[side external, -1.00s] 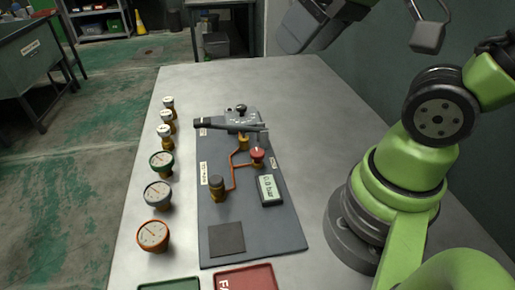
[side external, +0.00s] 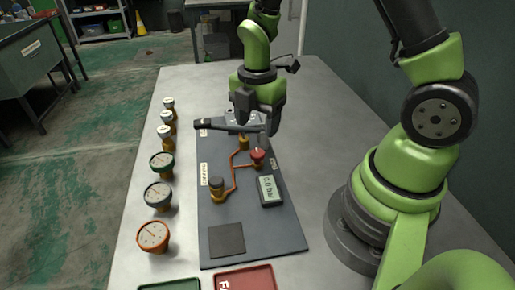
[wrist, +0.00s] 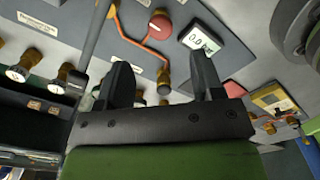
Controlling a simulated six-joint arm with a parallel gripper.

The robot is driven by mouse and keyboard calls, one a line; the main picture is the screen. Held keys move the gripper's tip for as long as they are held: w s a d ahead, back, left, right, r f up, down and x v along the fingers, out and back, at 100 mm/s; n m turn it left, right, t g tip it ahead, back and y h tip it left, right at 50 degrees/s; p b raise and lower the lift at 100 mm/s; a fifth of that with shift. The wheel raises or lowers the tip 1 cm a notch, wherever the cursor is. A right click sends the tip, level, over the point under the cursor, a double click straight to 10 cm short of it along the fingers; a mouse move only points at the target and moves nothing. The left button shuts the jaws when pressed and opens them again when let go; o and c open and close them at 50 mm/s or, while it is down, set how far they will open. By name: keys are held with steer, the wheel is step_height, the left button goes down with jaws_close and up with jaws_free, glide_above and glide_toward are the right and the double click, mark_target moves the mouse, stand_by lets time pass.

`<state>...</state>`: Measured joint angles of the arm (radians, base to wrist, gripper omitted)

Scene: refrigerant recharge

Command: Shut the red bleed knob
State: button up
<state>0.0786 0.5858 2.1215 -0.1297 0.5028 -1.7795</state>
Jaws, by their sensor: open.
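The red bleed knob (side external: 257,154) sits on a brass fitting at the right end of an orange pipe (side external: 234,170) on the dark panel (side external: 275,226). It also shows in the wrist view (wrist: 160,24), beyond the fingertips and near the top edge. My gripper (side external: 259,122) is open and empty, apart from the knob. In the side view it is above the panel's far part, behind the knob. Its two dark fingers (wrist: 161,76) stand wide apart in the wrist view. The knob's exact turn position is too small to tell.
A digital readout (side external: 270,189) stands just in front of the knob. A long grey lever-like bar (side external: 222,126) crosses the panel behind it. A dark-capped brass fitting (side external: 217,188) is left. Several gauges (side external: 153,235) line the table's left. A red tray (side external: 245,279) is in front.

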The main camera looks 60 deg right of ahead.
mark_target(257, 152)
step_height(257, 152, down, 8)
steer(key=shift+r, duration=0.1)
stand_by(0.4)
steer(key=c, duration=0.9)
